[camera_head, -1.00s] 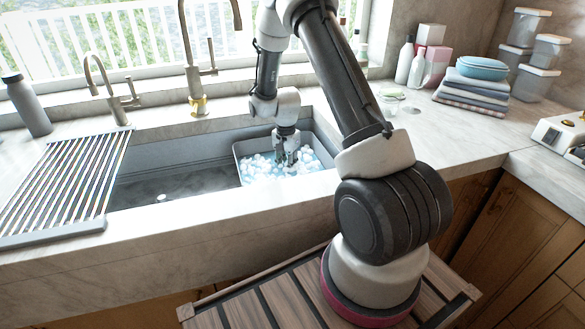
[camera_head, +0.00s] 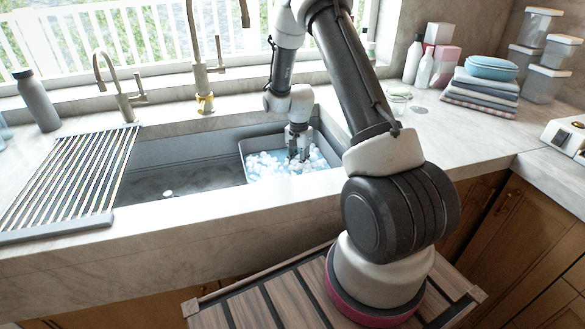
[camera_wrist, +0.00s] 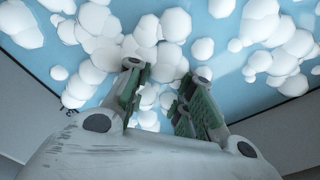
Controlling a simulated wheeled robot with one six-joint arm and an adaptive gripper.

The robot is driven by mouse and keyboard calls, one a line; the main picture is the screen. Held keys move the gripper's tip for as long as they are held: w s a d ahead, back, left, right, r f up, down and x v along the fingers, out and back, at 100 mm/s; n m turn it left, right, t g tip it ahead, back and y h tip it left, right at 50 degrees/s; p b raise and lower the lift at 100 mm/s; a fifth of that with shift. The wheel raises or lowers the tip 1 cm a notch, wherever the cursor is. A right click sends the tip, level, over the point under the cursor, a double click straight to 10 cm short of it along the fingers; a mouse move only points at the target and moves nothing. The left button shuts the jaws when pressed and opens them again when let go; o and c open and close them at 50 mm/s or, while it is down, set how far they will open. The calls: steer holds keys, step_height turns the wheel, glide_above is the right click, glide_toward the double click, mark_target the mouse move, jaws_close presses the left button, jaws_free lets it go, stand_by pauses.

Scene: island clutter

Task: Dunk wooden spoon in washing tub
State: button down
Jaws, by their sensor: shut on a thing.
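The washing tub (camera_head: 243,152) is a grey rectangular container in the right part of the sink. It holds blue water with white foam balls, which also fill the wrist view. My gripper (camera_head: 298,153) points down into the tub, its fingertips among the foam near the tub's right half. In the wrist view the two green-padded fingers (camera_wrist: 158,95) stand a little apart, with foam between and around their tips. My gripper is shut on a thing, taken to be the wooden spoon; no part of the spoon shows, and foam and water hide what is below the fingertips.
Taps (camera_head: 203,85) and a grey bottle (camera_head: 37,100) stand behind. Folded cloths (camera_head: 482,92), bottles and clear containers (camera_head: 545,83) occupy the right counter.

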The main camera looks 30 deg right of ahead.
steer(key=shift+a, duration=0.1)
steer(key=shift+a, duration=1.1)
steer(key=shift+d, duration=0.1)
steer(key=shift+d, duration=1.1)
steer(key=shift+a, duration=1.2)
steer(key=shift+d, duration=1.2)
